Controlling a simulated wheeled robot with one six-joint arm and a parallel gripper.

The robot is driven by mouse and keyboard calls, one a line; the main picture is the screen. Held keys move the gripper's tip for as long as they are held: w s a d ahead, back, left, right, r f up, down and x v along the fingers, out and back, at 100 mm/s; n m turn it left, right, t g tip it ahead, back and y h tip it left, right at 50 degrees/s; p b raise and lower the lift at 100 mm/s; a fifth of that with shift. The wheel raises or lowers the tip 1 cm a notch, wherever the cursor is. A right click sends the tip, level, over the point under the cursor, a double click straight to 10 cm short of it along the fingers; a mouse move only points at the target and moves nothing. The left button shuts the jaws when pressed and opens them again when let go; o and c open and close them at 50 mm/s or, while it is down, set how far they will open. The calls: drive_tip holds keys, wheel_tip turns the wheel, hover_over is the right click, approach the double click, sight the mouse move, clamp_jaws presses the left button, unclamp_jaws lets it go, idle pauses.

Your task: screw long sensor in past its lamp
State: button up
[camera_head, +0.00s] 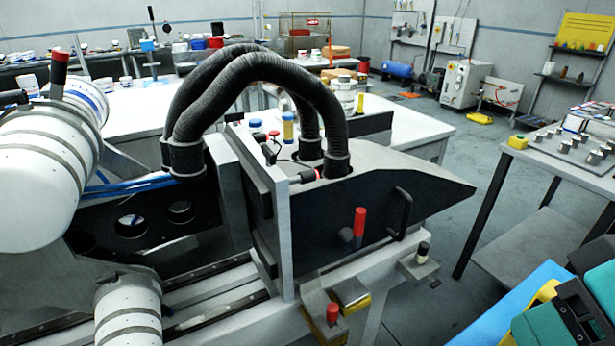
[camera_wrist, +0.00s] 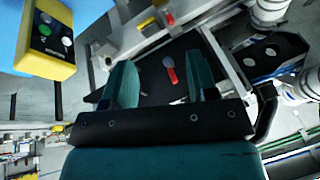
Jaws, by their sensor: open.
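The label magazine (camera_head: 375,205) is a dark wedge-shaped housing with two ribbed black hoses.
A red handle (camera_head: 360,222) and a black grab handle (camera_head: 400,212) stick out of the housing's side. A red-topped knob (camera_head: 332,314) stands on the rail below. A grey table (camera_head: 565,165) with small parts is at right. A yellow button box (camera_wrist: 45,40) shows at upper left.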

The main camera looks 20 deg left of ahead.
drive_tip(key=w+a+f+t+y+b, duration=0.1)
drive_tip(key=w+a+f+t+b, duration=0.2)
drive_tip(key=w+a+f+t, duration=0.15)
drive_tip(key=n+t+y+b, duration=0.3)
drive_tip(key=t+y+b, duration=0.3)
drive_tip(key=y, duration=0.2)
approach(307, 171)
drive_tip(key=shift+p+x, duration=5.05)
drive_tip(key=shift+p, duration=1.3)
drive_tip(key=shift+f, duration=0.1)
drive_tip(key=shift+c, duration=0.4)
drive_tip(key=c, duration=0.8)
drive_tip(key=shift+g, duration=0.25)
drive_tip(key=shift+c, duration=0.2)
